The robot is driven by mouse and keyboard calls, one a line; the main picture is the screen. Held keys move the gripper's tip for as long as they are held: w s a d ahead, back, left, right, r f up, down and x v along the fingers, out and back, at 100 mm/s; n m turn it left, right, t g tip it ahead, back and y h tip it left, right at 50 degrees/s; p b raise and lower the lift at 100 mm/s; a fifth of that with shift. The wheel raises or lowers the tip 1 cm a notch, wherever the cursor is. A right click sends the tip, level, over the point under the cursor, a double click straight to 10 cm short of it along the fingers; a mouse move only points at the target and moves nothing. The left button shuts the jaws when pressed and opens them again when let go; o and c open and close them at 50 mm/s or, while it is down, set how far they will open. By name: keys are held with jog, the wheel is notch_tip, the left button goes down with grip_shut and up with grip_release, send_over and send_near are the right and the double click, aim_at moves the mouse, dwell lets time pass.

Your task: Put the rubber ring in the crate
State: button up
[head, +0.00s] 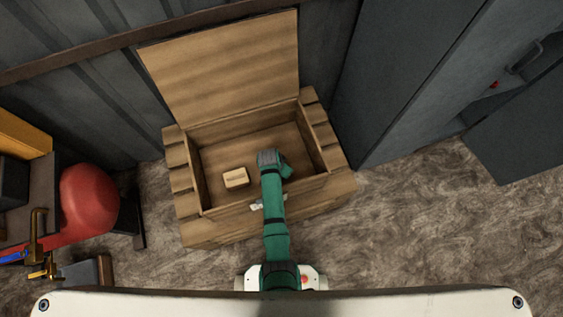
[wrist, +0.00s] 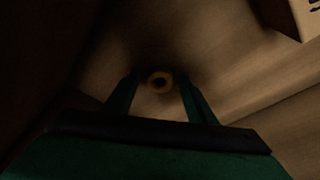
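The wooden crate (head: 178,182) stands open on the floor in the head view, with its lid raised at the back. My gripper (head: 268,157) reaches down into the crate. In the wrist view my gripper (wrist: 159,76) has its two fingers apart. The small tan rubber ring (wrist: 151,84) shows between the fingers, with a gap on each side of it. It appears to lie on the crate's floor, but the dark shading makes its exact height hard to tell. The ring is hidden in the head view.
A pale box (head: 236,177) lies inside the crate left of my gripper; its corner shows in the wrist view (wrist: 307,16). A red tank (head: 88,203) stands left and a dark cabinet (head: 415,75) right. Floor at the right is clear.

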jog(key=v, duration=1.2)
jog(key=shift+r, duration=0.15)
dwell(0.3)
